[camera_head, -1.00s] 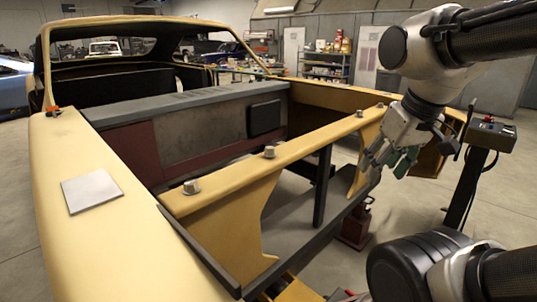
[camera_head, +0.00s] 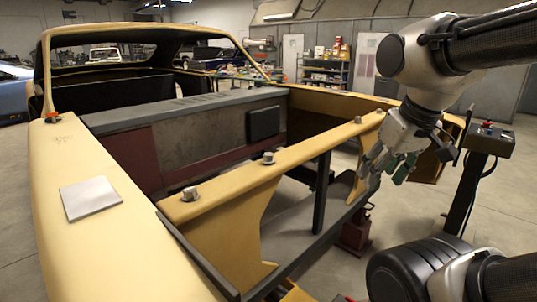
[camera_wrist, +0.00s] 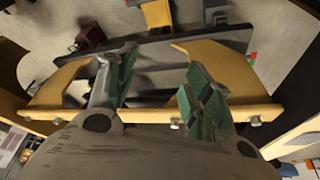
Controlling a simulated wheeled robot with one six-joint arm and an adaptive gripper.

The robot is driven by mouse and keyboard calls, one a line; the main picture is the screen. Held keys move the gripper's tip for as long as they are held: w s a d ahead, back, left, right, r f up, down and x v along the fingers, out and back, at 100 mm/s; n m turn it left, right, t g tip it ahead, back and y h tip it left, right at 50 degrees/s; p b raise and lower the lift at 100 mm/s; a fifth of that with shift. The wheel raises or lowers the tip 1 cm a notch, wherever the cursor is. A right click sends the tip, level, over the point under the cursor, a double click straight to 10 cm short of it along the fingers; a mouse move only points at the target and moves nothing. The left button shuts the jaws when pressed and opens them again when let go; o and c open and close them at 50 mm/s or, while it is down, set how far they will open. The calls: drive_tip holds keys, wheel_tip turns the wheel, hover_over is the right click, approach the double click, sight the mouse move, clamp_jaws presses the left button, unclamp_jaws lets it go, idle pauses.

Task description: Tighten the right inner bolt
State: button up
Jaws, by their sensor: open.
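A tan front crossbar (camera_head: 225,178) of the car shell carries several grey bolts along its top. The right inner bolt (camera_head: 358,120) stands upright toward the crossbar's right end, with another bolt close to its right. In the wrist view it seems to be the small bolt (camera_wrist: 57,121) left of the fingers. My gripper (camera_head: 388,168) hangs at the right, in front of the crossbar and apart from the bolts. In the wrist view its green-padded fingers (camera_wrist: 160,75) are spread, with nothing between them. Part of the crossbar is hidden behind the fingers there.
A grey plate (camera_head: 90,197) lies on the left fender. A control pedestal (camera_head: 475,170) with a red button stands at right, close to my arm. A dark red stand (camera_head: 355,232) is on the floor below the crossbar. The space behind the crossbar is open.

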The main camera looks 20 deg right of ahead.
wheel_tip(320, 180, down, 2)
drive_tip(key=w+a+g, duration=0.1)
drive_tip(key=n+g, duration=0.3)
drive_tip(key=n, duration=0.8)
hover_over(268, 154)
drive_tip(key=shift+s+d+f, duration=0.1)
drive_tip(key=shift+f, duration=0.2)
drive_tip(key=shift+w+r+n, duration=0.25)
drive_tip(key=shift+r+n, duration=0.25)
drive_tip(key=shift+r, duration=0.1)
drive_tip(key=shift+w+r+n, duration=0.25)
drive_tip(key=shift+r+n, duration=0.25)
drive_tip(key=shift+r, duration=0.1)
drive_tip(key=shift+s+r+n, duration=0.2)
drive_tip(key=shift+s+n, duration=0.05)
drive_tip(key=shift+n, duration=0.25)
drive_tip(key=shift+s+f+n, duration=0.1)
drive_tip(key=shift+f+n, duration=0.2)
drive_tip(key=shift+n, duration=0.2)
wheel_tip(268, 154, down, 7)
drive_tip(key=shift+f, duration=0.2)
